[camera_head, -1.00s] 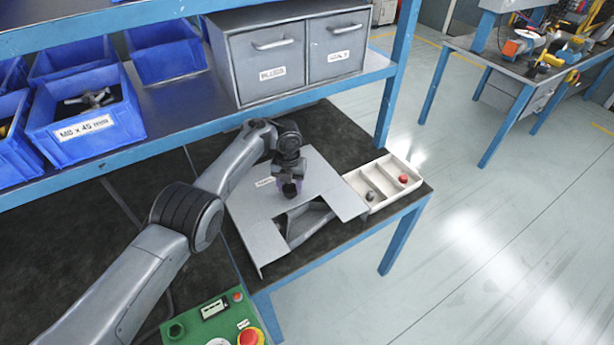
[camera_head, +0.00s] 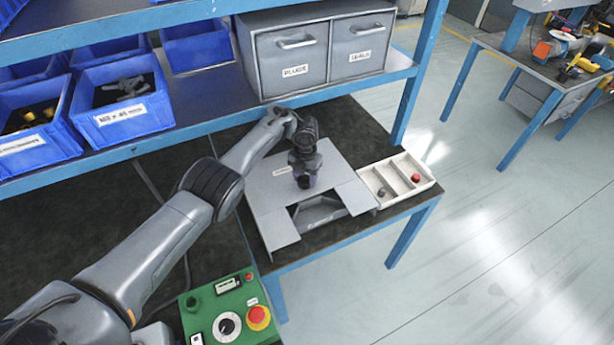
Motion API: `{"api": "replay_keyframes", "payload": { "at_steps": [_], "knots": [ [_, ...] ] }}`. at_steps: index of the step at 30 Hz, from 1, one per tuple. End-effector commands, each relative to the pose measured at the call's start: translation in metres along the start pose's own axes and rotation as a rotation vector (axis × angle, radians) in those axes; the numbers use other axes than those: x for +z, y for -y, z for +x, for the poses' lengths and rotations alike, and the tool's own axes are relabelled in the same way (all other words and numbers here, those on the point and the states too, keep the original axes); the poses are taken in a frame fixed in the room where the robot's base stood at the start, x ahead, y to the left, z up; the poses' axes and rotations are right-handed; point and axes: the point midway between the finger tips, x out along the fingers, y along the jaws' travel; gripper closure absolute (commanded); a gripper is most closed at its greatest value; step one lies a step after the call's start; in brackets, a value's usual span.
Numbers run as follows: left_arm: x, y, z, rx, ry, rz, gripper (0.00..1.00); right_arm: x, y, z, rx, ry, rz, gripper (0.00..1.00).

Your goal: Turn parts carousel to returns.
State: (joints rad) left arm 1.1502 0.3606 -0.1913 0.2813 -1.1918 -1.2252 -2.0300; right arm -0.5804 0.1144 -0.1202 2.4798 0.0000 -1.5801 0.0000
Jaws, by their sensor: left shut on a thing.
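A flat grey cover plate (camera_head: 268,208) with a square cutout at its front lies on the bench, with a small label too small to read. Through the cutout I see part of the parts carousel (camera_head: 318,214), a dark space with a grey wall; the rest is hidden under the plate. My left gripper (camera_head: 305,181) points down over the middle of the plate, behind the cutout. It is shut on a small dark purplish knob (camera_head: 306,183), mostly hidden by the fingers. Which compartment faces the cutout I cannot tell. My right gripper is out of view.
A cream tray (camera_head: 408,196) holding a dark and a red piece stands right of the plate. A green control box (camera_head: 238,291) with a red button is in front. Blue bins (camera_head: 120,108) and grey drawers (camera_head: 318,53) sit on the shelf above.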

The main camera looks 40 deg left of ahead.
Motion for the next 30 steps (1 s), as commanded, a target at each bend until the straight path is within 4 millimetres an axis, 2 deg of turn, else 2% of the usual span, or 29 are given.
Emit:
{"api": "replay_keyframes", "payload": {
  "at_steps": [1,5,6,10,18,22,26,30],
  "knots": [
    [0.003,0.002,-0.006,-0.002,0.008,0.009,1.00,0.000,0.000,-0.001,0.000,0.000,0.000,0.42],
    [0.003,0.002,-0.006,-0.002,0.008,0.010,1.00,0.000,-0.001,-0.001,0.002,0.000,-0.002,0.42],
    [0.003,0.002,-0.006,-0.002,0.008,0.009,0.46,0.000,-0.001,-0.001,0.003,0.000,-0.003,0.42],
    [0.002,0.001,-0.004,-0.002,0.005,0.006,0.26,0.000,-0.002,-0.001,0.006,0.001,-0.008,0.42],
    [0.001,0.001,-0.002,-0.001,0.002,0.003,0.25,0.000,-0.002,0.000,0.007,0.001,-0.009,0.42],
    [0.001,0.000,-0.007,-0.001,0.003,0.002,0.25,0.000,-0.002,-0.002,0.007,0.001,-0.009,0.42],
    [0.002,0.001,-0.022,-0.001,0.005,0.002,0.25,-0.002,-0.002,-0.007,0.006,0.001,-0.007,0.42],
    [0.002,0.001,-0.046,-0.001,0.005,0.002,0.25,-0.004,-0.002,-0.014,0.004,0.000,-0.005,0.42]
  ]
}}
